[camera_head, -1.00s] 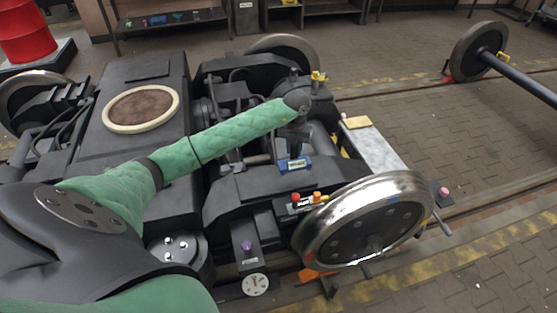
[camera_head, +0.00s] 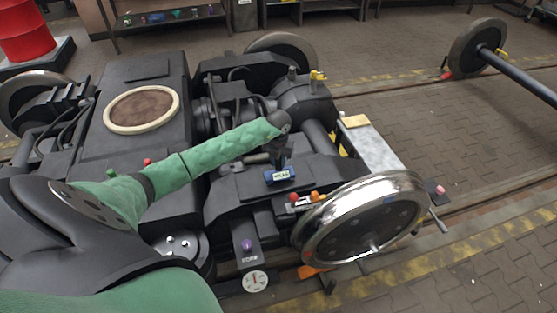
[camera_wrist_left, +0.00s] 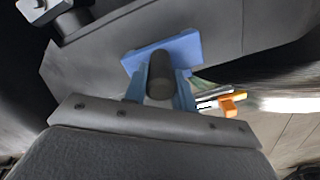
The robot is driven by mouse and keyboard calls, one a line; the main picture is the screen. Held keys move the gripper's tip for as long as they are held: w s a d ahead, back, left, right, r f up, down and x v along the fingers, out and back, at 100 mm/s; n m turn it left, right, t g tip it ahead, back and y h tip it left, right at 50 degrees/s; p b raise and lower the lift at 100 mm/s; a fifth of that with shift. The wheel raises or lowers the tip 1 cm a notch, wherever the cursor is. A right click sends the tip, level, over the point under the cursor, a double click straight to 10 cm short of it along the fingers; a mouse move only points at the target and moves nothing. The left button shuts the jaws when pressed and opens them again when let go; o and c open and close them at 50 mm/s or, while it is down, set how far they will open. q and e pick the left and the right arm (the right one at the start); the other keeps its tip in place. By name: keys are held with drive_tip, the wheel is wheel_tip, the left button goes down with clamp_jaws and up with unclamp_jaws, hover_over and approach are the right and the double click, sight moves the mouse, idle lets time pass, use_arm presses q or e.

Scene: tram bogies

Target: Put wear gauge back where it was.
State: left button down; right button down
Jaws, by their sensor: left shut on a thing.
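My left gripper (camera_head: 279,160) reaches over the dark bogie frame (camera_head: 240,188) and is shut on a small blue box with a pale lettered display, which I take to be the wear gauge (camera_head: 281,175). The gauge hangs below the fingers, over the frame inboard of the shiny wheel. I cannot tell whether it touches the frame. In the left wrist view the blue gauge (camera_wrist_left: 182,52) shows beyond the jaws, with a dark round grip (camera_wrist_left: 160,75) between the fingers. My right gripper is not in view.
Red and orange pieces (camera_head: 315,197) sit close right of the gauge, beside the shiny wheel (camera_head: 365,222). A purple knob (camera_head: 246,245) and a round dial (camera_head: 255,283) are at the front. A pale plate (camera_head: 375,150) with a yellow pad (camera_head: 355,121) lies right. Open paving lies beyond.

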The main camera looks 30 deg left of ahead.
use_arm(q)
drive_tip(key=shift+f, duration=0.15)
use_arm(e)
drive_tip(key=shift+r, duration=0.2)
use_arm(q)
drive_tip(key=c, duration=1.1)
unclamp_jaws()
drive_tip(key=shift+c, duration=0.2)
drive_tip(key=shift+r, duration=0.2)
